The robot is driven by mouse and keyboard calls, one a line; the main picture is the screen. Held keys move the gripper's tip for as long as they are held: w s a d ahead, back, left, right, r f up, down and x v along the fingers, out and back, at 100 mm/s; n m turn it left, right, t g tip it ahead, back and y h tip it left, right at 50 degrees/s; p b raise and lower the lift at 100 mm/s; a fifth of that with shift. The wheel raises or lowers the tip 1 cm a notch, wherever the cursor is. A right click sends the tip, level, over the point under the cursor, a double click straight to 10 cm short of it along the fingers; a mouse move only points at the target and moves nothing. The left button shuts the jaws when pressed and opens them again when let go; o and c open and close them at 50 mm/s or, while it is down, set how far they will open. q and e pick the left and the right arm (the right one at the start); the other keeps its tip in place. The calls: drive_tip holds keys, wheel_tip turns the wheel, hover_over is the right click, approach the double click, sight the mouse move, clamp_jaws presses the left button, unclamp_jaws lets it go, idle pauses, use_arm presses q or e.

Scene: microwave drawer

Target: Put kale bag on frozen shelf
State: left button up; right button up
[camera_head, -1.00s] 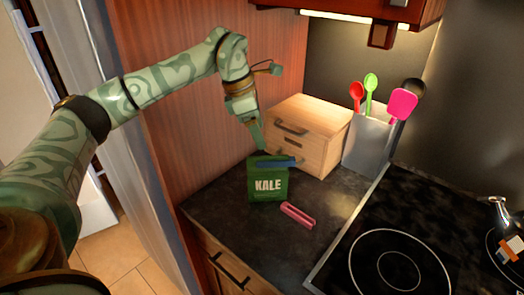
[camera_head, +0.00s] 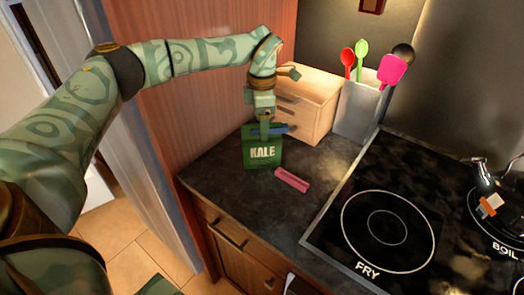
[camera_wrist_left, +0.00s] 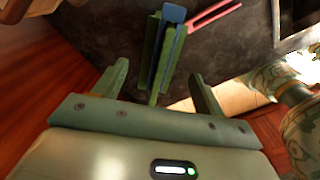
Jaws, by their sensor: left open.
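The green kale bag (camera_head: 262,153), with a white KALE label, stands upright on the dark counter. A blue clip (camera_head: 280,129) lies across its top. In the left wrist view the bag (camera_wrist_left: 155,58) shows edge-on with the blue clip (camera_wrist_left: 172,14) beyond it. My left gripper (camera_head: 266,127) points down at the bag's top. In the left wrist view its two fingers (camera_wrist_left: 160,88) are apart, with the near end of the bag between them. I cannot tell whether they touch it. My right gripper is not in view. No frozen shelf can be made out.
A pink clip (camera_head: 292,180) lies on the counter right of the bag. A wooden drawer box (camera_head: 312,100) and a grey utensil holder (camera_head: 358,108) stand behind. The black stove (camera_head: 390,215) is at right, and a wooden panel (camera_head: 205,80) at left.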

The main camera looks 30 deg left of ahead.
sight(262, 145)
use_arm(q)
wheel_tip(262, 145, down, 6)
drive_tip(key=shift+a+r+b, duration=0.1)
drive_tip(key=shift+b, duration=0.55)
drive_tip(key=shift+r, duration=0.1)
drive_tip(key=c, duration=1.4)
drive_tip(key=shift+c, duration=0.2)
drive_tip(key=shift+w+r, duration=0.1)
drive_tip(key=shift+r, duration=0.05)
